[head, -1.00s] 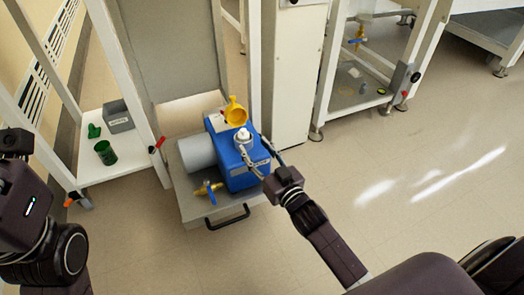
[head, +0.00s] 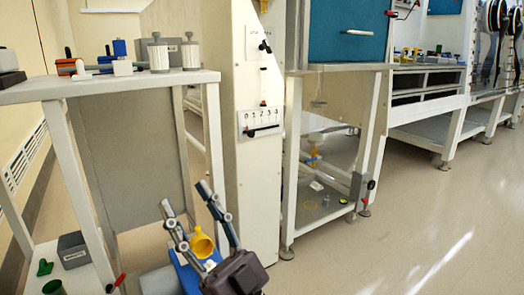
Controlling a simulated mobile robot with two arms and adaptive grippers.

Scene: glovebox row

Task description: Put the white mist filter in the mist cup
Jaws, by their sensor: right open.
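My right gripper (head: 184,196) is at the bottom centre, open, its two fingers spread and pointing up in the picture, with nothing between the tips. Behind its fingers is a yellow cup-like piece (head: 201,245) on a blue pump body (head: 187,277). A small white piece (head: 210,265) shows beside the yellow one, mostly hidden by my gripper. I cannot tell for sure whether it is the white mist filter, or which part is the mist cup. My left gripper is out of view.
A white bench (head: 110,90) at the left carries two ridged pale cylinders and several small parts. A grey box (head: 73,250) and green pieces sit on its lower shelf. A white cabinet (head: 262,180) stands just right of the gripper. The floor at the right is clear.

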